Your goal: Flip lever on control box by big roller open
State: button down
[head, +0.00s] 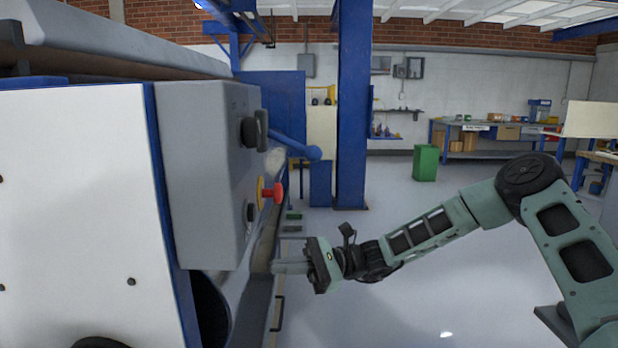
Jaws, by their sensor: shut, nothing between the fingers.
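The grey control box (205,175) stands at the left on the side of a white and blue machine. From its right face a blue lever (292,142) with a round end sticks out to the right, tilted slightly down. A black switch (253,131) sits at the lever's base. Below are a red button (272,193) on a yellow ring and a smaller black knob (250,212). My gripper (274,267) is shut and empty. It points left, below and right of the box, well under the lever. It appears to touch nothing, though its depth is hard to judge.
A long grey roller cover (120,45) runs along the top left. A blue column (352,110) stands behind the lever. A green bin (425,163) and a workbench (490,130) stand at the back. The floor around my arm is clear.

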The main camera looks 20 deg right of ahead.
aim_at(298, 146)
jog(key=w+d+r+m+t+y, duration=0.4)
jog(key=w+d+r+m+t, duration=0.3)
jog(key=d, duration=0.5)
jog(key=w+t, duration=0.2)
jog(key=t, duration=0.1)
jog(key=shift+w+d+r+m+t+y, duration=0.2)
jog(key=shift+w+r+m+t+y, duration=0.1)
jog(key=shift+w+r+m+t, duration=0.1)
jog(key=w+a+r+p, duration=0.1)
jog(key=a+r, duration=0.3)
jog(key=r, duration=0.4)
jog(key=shift+r, duration=0.2)
jog(key=shift+d+r+p, duration=0.1)
jog(key=shift+p, duration=0.25)
